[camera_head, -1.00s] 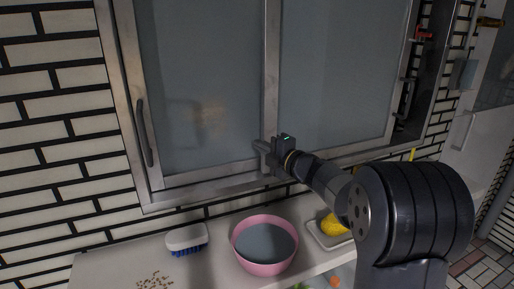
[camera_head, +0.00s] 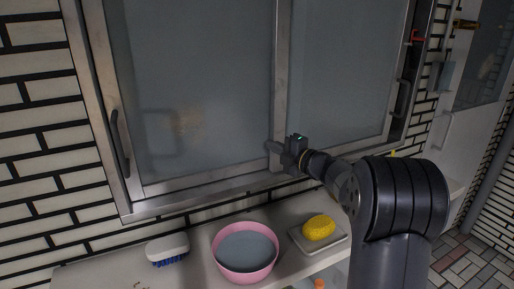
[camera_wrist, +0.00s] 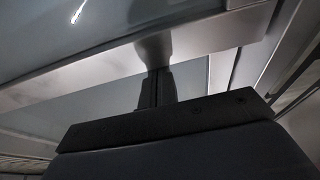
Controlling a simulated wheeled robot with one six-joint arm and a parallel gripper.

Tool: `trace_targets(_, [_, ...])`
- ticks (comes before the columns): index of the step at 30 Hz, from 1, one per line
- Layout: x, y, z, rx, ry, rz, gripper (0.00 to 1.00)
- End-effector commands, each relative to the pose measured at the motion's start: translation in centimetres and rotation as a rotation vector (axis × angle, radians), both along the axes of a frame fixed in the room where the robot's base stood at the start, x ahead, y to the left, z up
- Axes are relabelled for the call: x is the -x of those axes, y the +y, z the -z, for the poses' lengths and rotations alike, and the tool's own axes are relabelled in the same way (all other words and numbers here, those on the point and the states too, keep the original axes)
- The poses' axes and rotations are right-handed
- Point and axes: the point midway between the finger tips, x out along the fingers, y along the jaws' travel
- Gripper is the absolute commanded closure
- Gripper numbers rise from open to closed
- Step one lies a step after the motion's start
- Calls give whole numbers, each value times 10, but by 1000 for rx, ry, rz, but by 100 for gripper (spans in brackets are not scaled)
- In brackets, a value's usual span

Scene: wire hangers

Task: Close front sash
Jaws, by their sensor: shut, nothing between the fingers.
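The window's right-hand glass sash (camera_head: 345,75), which looks like the front one, has a metal left stile (camera_head: 279,90) near the window's middle. A dark handle (camera_head: 396,98) is on its right side. A dark gap (camera_head: 417,80) shows between that side and the window frame. My gripper (camera_head: 271,150) is shut and empty at the low end of the left stile, apparently against it; exact contact is unclear. In the wrist view, the dark fingers (camera_wrist: 157,87) are close to a pale metal rail (camera_wrist: 200,40).
The left sash (camera_head: 185,85) has a dark handle (camera_head: 119,143). On the counter below are a brush (camera_head: 167,248), a pink bowl (camera_head: 246,252) and a yellow sponge (camera_head: 319,227) on a tray. White brick wall (camera_head: 35,120) lies at left.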

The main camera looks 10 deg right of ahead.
Motion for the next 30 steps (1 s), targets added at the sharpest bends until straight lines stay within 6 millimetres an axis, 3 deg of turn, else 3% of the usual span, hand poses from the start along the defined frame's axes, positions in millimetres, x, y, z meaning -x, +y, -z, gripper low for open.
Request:
trace_targets(1, [-5,-15,-2,1,0,4,100])
trace_targets(6, [-16,-50,-2,1,1,2,100])
trace_targets(12, [-24,-73,-1,1,0,-1,100])
trace_targets(30, [-27,-81,-2,0,-4,7,100])
